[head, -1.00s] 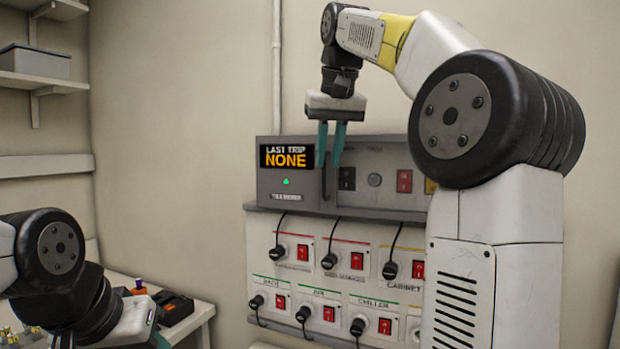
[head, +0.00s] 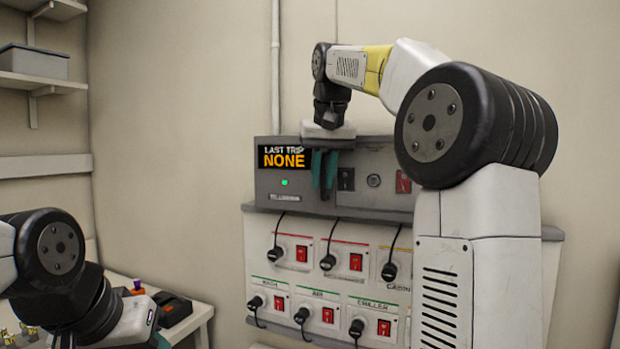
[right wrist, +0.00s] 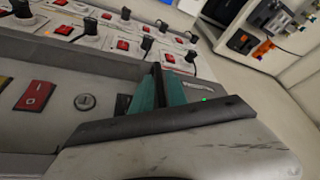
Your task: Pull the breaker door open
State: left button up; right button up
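The breaker door (head: 290,190) is the grey front panel at the left of the top box, with a "LAST TRIP NONE" display and a green light. It looks closed. Its dark upright handle (head: 325,188) is at the panel's right side and also shows in the right wrist view (right wrist: 157,82). My right gripper (head: 324,172) points down from above, its teal fingers on either side of the handle and closed on it. The fingers also show in the right wrist view (right wrist: 162,92). Of my left gripper (head: 162,341), only a teal sliver shows at the bottom edge.
Right of the door are a black switch (head: 346,179), a round lock (head: 374,180) and a red switch (head: 403,182). Below is a white panel (head: 337,270) with several plugs and red switches. A side table (head: 203,312) and shelves (head: 62,83) are at left.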

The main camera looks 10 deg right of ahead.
grip_shut()
dwell(1.4)
